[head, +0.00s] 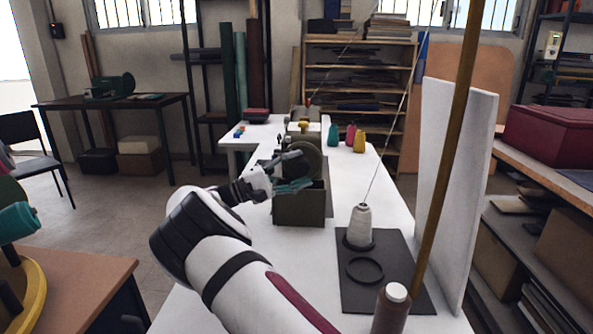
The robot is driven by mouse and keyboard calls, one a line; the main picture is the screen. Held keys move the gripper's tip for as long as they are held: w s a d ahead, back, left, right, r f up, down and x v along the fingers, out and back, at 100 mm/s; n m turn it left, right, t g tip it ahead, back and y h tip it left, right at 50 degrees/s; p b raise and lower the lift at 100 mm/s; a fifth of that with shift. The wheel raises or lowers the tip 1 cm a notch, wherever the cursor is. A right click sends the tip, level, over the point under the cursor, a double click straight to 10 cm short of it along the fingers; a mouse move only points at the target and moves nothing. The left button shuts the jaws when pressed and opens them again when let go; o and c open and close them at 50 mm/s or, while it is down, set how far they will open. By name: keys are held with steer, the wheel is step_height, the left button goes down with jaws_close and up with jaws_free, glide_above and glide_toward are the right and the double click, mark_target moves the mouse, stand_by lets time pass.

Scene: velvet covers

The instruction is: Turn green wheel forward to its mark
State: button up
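A dark olive-green wheel (309,157) stands upright behind a green box-shaped base (299,208) on the white table. My arm reaches in from the lower front, and my gripper (292,170) is at the near left side of the wheel, above the base. Its dark fingers overlap the wheel in the picture. I cannot tell whether they touch it or how far apart they are. A teal part shows beside the fingers. No mark for the wheel can be made out at this size.
A grey thread cone (360,226) and a black ring (364,270) are on a dark mat to the right. A brown pole (447,160) and a white upright panel (452,170) stand at the right. Coloured cones (350,136) stand farther back.

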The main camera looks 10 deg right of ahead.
steer(key=v, duration=1.2)
